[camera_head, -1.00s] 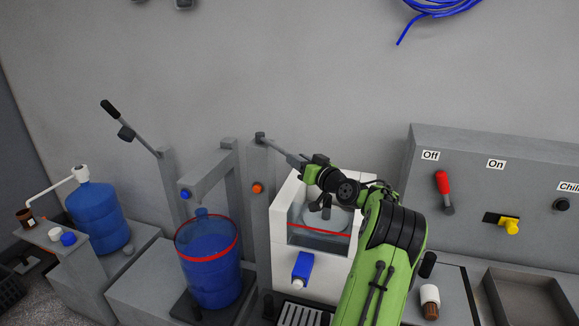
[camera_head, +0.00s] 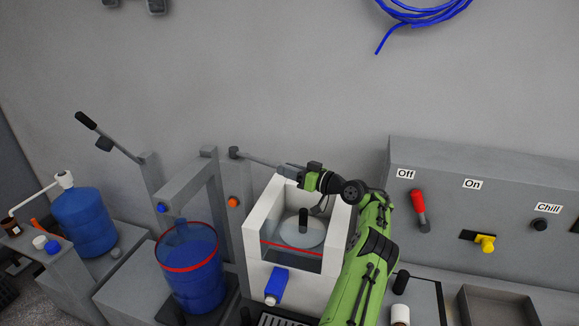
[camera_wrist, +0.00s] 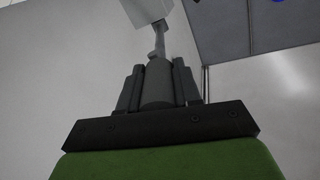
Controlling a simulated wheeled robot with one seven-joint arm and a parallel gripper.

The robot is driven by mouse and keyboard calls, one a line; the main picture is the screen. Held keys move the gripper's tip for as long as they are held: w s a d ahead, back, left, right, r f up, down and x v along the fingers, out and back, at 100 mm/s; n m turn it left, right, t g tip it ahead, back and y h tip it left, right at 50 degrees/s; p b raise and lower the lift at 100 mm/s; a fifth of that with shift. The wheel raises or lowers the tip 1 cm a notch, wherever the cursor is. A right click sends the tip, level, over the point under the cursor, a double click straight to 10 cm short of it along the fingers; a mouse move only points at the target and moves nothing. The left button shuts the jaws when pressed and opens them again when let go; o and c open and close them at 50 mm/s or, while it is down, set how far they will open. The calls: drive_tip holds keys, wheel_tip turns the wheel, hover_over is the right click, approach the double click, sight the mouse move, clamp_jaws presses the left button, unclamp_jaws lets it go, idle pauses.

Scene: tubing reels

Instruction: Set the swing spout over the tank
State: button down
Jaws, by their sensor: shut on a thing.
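The swing spout looks to be the thin grey arm (camera_head: 258,160) that runs right from a dark pivot on top of a grey post. My gripper (camera_head: 290,171) is shut on its far end, above the back left of the tank. In the wrist view my gripper (camera_wrist: 157,85) closes around a grey cylindrical part, with a thin grey rod (camera_wrist: 160,42) running from it toward a pale block. The tank (camera_head: 257,238) is a white open-fronted box with a red line and a blue tap. A dark upright cylinder (camera_head: 303,218) shows over a pale round disc inside it; I cannot tell what carries it.
A blue bucket (camera_head: 195,290) with a red band stands left of the tank under a grey frame. A similar lever (camera_head: 105,135) with a black grip rises farther left. A control panel (camera_head: 440,160) with a red lever and yellow knob is at right.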

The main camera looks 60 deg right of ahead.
drive_tip(key=shift+d+r, duration=0.15)
drive_tip(key=shift+r, duration=0.1)
drive_tip(key=c, duration=1.1)
unclamp_jaws()
drive_tip(key=shift+c, duration=0.2)
drive_tip(key=o, duration=0.4)
drive_tip(key=shift+f, duration=0.1)
drive_tip(key=shift+c, duration=0.2)
drive_tip(key=s, duration=1.5)
drive_tip(key=shift+s+b, duration=0.35)
drive_tip(key=shift+s, duration=0.05)
